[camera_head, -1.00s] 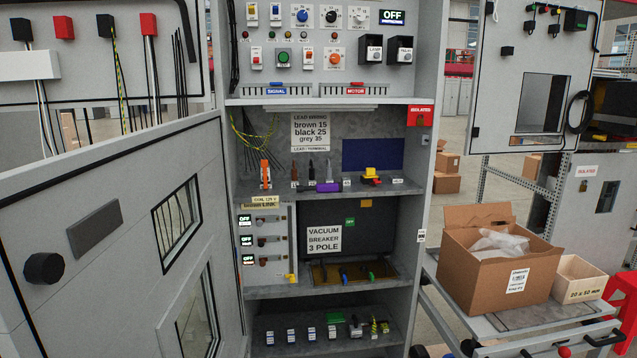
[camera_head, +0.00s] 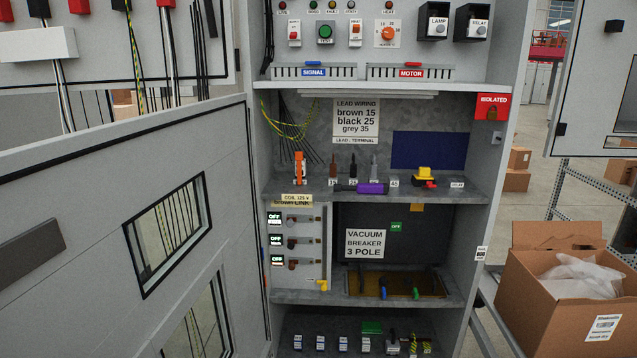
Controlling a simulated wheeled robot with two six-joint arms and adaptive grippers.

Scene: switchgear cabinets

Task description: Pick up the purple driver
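The purple driver (camera_head: 372,188) lies on its side on the upper shelf of the open cabinet, near the shelf's front edge. Its purple handle points right and its dark shaft points left. It lies in front of a row of upright brown, dark and grey leads (camera_head: 353,166). It partly covers the number labels on the shelf edge. Neither of my grippers shows in the head view.
An orange tool (camera_head: 300,168) stands left on the same shelf (camera_head: 450,185), and a yellow and red device (camera_head: 425,176) sits right of the driver. The open grey door (camera_head: 110,210) fills the left side. A cardboard box (camera_head: 545,300) stands at lower right.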

